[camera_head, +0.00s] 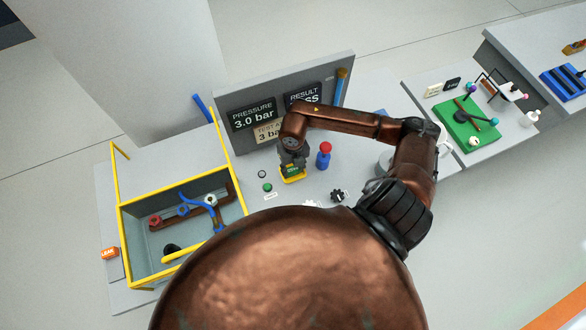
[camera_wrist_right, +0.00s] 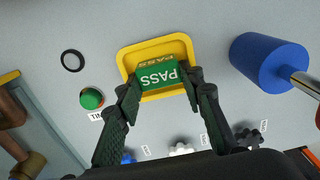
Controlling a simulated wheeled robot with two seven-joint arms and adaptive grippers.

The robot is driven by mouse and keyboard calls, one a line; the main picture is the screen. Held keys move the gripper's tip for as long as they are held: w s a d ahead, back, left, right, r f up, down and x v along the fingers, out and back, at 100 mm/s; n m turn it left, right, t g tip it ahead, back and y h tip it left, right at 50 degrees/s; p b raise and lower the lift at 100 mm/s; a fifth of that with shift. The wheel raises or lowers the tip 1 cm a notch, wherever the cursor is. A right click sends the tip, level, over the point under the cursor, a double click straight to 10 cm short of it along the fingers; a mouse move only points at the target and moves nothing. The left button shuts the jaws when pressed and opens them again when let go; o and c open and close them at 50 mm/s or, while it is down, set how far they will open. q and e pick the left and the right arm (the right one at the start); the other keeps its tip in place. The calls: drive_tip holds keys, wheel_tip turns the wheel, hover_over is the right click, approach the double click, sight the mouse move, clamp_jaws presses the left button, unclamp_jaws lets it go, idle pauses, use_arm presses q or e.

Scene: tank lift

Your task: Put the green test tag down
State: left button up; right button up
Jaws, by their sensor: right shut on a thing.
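The green test tag (camera_wrist_right: 160,76), marked PASS, is between the fingertips of my right gripper (camera_wrist_right: 163,84) in the right wrist view. The gripper is shut on it. Behind the tag is a small yellow tray (camera_wrist_right: 126,55) with another PASS marking partly hidden in it; I cannot tell whether the tag touches the tray. In the head view my right gripper (camera_head: 292,160) points down over the yellow tray (camera_head: 293,180), and the tag is mostly hidden there. My left gripper is not in view.
A blue cylinder (camera_wrist_right: 264,62) with a metal rod stands right of the tray. A green button (camera_wrist_right: 91,98) and black ring (camera_wrist_right: 72,60) lie left. Several knobs (camera_wrist_right: 182,149) are nearer. A panel (camera_head: 250,112) rises behind; a yellow-edged tank (camera_head: 122,232) stands left.

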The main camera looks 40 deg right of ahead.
sight(293, 170)
drive_tip(key=shift+f, duration=0.15)
drive_tip(key=o, duration=1.2)
drive_tip(key=shift+o, duration=0.2)
wheel_tip(293, 170, up, 12)
drive_tip(key=shift+r, duration=0.2)
